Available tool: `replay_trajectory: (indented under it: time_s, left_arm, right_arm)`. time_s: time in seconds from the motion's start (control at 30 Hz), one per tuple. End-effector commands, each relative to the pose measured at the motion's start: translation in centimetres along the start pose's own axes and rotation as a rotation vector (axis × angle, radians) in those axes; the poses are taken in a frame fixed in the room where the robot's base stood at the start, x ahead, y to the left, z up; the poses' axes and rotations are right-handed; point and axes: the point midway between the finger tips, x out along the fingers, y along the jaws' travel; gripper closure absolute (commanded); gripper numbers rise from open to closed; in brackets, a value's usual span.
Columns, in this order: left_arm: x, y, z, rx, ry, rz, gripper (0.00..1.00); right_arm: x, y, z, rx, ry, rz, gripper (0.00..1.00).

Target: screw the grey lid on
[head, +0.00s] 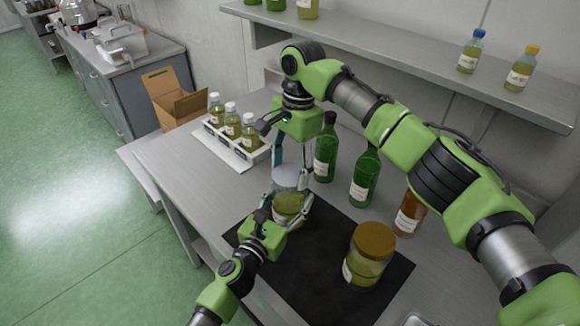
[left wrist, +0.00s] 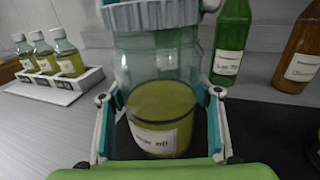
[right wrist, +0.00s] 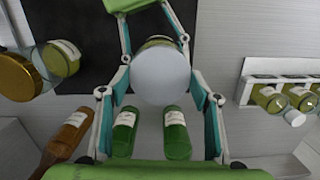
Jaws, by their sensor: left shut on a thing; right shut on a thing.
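The grey lid (head: 286,177) is at the mouth of a clear glass jar (head: 287,208) of yellow-green oil. In the left wrist view the ribbed lid (left wrist: 152,15) looks level over the upright jar (left wrist: 158,100); I cannot tell how far the threads engage. My left gripper (head: 285,213) is shut on the jar's body, one finger on each side. My right gripper (head: 290,181) comes from above and is shut on the lid. In the right wrist view the lid's round top (right wrist: 162,76) hides most of the jar.
A gold-lidded jar (head: 370,253) stands on the dark mat (head: 309,265). Two green bottles (head: 326,147) and an amber bottle (head: 409,214) stand close behind. A white rack (head: 241,148) of small bottles and an open cardboard box (head: 177,106) are at the back left.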

Motion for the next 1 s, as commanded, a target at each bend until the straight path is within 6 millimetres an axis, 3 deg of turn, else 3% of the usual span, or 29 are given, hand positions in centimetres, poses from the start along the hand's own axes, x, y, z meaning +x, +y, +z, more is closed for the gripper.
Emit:
replay_trajectory:
  time_s: [0.4, 0.43, 0.57, 0.67, 1.0]
  left_arm:
    - [-0.01, 0.03, -0.04, 0.0, 0.001, 0.001, 0.81]
    - [-0.01, 0.03, -0.04, 0.0, 0.001, 0.001, 1.0]
    - [-0.01, 0.03, -0.05, 0.0, 0.001, 0.001, 1.0]
    - [-0.01, 0.03, -0.06, 0.0, 0.001, 0.001, 1.0]
    - [0.0, 0.04, -0.06, 0.0, 0.001, 0.001, 1.0]
  right_arm:
    - [0.86, 0.0, -0.1, 0.0, 0.0, 0.0, 0.57]
    - [0.82, 0.0, -0.11, 0.0, 0.001, 0.0, 0.57]
    - [0.86, 0.01, 0.0, 0.054, -0.001, -0.007, 0.57]
    - [0.92, 0.05, 0.09, 0.192, -0.003, -0.023, 0.57]
    - [0.97, 0.13, 0.24, 0.893, -0.003, -0.108, 0.57]
